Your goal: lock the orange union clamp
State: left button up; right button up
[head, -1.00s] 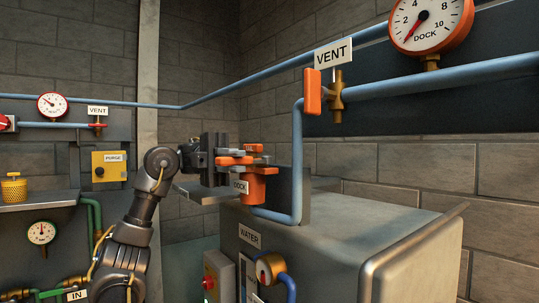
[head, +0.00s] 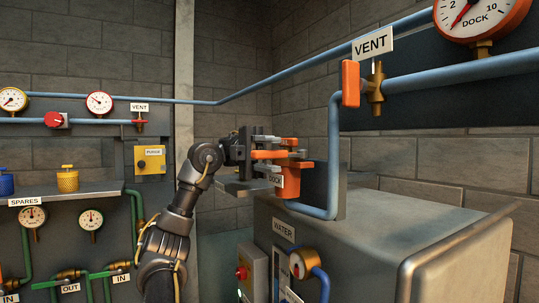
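The orange union clamp (head: 291,184), with the "DOCK" tag on it, sits at the lower end of the blue pipe beside the grey cabinet. Orange bars stick out from its upper part toward my gripper. My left gripper (head: 268,155) comes in from the left and is right at these bars, level with the top of the clamp. Its fingers overlap the orange and grey parts, so I cannot tell whether they are open or closed on a bar. The far side of the clamp is hidden. My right gripper is out of view.
The blue pipe (head: 333,150) rises beside the clamp to the "VENT" valve with its orange handle (head: 351,83). The grey cabinet (head: 400,235) stands in front and to the right. A shelf with yellow (head: 68,180) and blue containers is on the left.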

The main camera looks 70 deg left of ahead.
pick_arm(q)
jog(key=shift+a, duration=0.1)
jog(key=s+a, duration=0.1)
jog(key=a, duration=0.9)
jog(key=shift+a, duration=0.3)
jog(key=shift+s, duration=0.1)
dwell(0.6)
